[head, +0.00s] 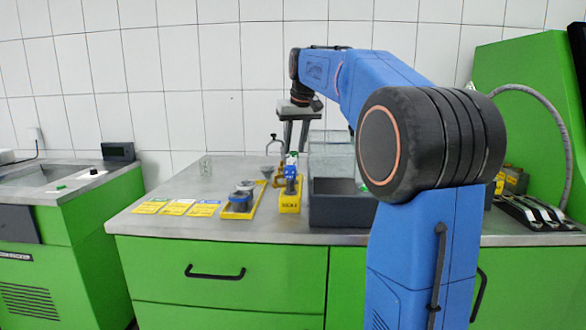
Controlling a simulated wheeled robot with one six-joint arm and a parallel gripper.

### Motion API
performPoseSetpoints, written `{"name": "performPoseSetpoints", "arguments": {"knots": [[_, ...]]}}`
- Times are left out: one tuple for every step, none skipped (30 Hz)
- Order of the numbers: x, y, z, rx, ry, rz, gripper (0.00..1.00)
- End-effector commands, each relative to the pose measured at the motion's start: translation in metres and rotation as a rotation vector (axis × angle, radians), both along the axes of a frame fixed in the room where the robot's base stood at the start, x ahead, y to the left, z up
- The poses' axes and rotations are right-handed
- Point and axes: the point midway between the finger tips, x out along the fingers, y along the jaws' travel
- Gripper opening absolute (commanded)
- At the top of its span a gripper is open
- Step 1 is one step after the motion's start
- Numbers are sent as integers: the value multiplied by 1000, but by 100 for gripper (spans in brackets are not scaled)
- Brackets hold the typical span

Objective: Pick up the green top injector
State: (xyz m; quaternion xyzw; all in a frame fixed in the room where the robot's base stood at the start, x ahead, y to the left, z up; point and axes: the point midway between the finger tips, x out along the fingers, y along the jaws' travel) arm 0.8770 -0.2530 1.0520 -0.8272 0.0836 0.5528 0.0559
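A small injector with a green top (292,156) stands upright in the yellow stand (290,207) on the grey worktop. A blue-topped injector (290,171) is just in front of it and hides its lower part. My gripper (296,144) is above and slightly behind the stand, pointing down. Its two grey fingers are apart, with nothing visible between them. Its fingertips are close to the green top in the picture, but I cannot tell the distance or whether they touch.
A glass-walled box with a dark base (335,208) stands right of the yellow stand. A metal funnel holder (274,148) is close by.

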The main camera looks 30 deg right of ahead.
Motion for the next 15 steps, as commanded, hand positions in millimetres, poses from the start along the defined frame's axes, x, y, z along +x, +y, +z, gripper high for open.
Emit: {"name": "performPoseSetpoints", "arguments": {"knots": [[3,-1,-8,0,2,0,28],[4,-2,-11,0,2,0,28],[6,-2,-16,0,2,0,28],[8,-2,-20,0,2,0,28],[9,-3,-24,0,2,0,28],[11,-3,-27,0,2,0,28],[11,-3,-29,0,1,0,28],[12,-3,-30,0,0,0,28],[13,-3,-31,0,0,0,28],[13,-3,-32,0,-1,0,28],[13,-3,-32,0,-1,0,28],[13,-3,-31,0,-1,0,28],[13,-3,-31,0,-1,0,28],[13,-3,-31,0,-1,0,28],[13,-3,-31,0,-1,0,24]]}}
